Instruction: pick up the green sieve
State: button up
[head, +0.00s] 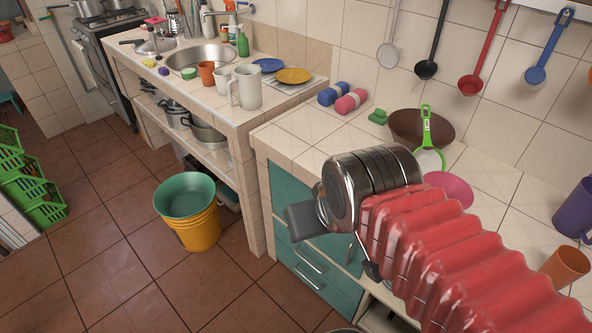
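The green sieve (427,134) is on the tiled counter at the right in the head view. Its green handle points up, and its round green rim with pale mesh is low, in front of a brown bowl (407,127). Whether it touches the bowl I cannot tell. My gripper (302,221) is at the end of my arm, left of the sieve and nearer to me, around the counter's front edge. A grey finger part shows, but its opening is not clear. My arm is close to the sieve's lower side in the picture.
A pink dish (452,189) lies by the sieve, partly behind my arm. Green sponge-like pieces (378,116) and blue and pink rolls (351,101) are left of the bowl. A purple cup (575,212) and orange cup (566,265) stand at right. Ladles hang on the wall.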

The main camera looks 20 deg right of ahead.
aim_at(432, 160)
jog(key=k, duration=1.3)
jog(key=u, duration=0.3)
jog(key=i, duration=1.75)
jog(key=z, duration=0.65)
